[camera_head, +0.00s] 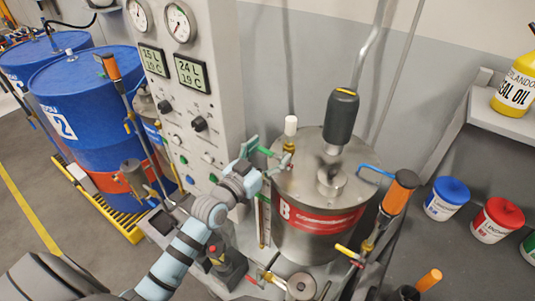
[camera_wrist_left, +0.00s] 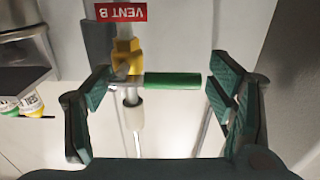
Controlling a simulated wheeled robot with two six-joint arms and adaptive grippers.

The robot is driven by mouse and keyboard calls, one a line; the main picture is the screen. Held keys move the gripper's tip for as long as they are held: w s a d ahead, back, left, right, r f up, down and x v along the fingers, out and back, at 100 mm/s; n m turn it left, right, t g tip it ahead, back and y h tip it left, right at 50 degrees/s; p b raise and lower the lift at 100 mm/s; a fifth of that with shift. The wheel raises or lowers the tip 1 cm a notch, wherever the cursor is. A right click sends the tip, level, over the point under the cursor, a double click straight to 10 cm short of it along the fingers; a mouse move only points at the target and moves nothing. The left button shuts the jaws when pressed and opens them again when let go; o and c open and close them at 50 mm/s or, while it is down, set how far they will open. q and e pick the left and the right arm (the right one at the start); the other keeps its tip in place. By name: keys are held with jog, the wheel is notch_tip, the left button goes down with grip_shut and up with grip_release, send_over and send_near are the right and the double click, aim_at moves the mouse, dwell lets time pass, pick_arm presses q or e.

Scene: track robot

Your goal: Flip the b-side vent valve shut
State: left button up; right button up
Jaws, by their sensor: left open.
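The b-side vent valve has a yellow body (camera_wrist_left: 127,58) and a green lever (camera_wrist_left: 172,81) in the left wrist view. A red VENT B tag (camera_wrist_left: 119,12) reads upside down there. The lever lies crosswise, pointing right from the valve, between the fingers of my open left gripper (camera_wrist_left: 160,72). I see no finger clearly touching it. In the head view the green lever (camera_head: 266,152) sticks out left of the pipe on tank B (camera_head: 318,221), with my left gripper (camera_head: 258,160) beside it. My right gripper is not in view.
The grey gauge panel (camera_head: 185,85) stands left of tank B. An orange-handled lever (camera_head: 399,192) stands at right. Blue barrels (camera_head: 85,100) are at left. Blue (camera_head: 446,198) and red (camera_head: 497,219) tubs sit at right.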

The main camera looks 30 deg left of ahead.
pick_arm(q)
jog(key=s+a, duration=0.1)
jog(key=s, duration=0.6)
jog(key=shift+s, duration=0.2)
jog(key=shift+w, duration=0.15)
jog(key=shift+f, duration=0.1)
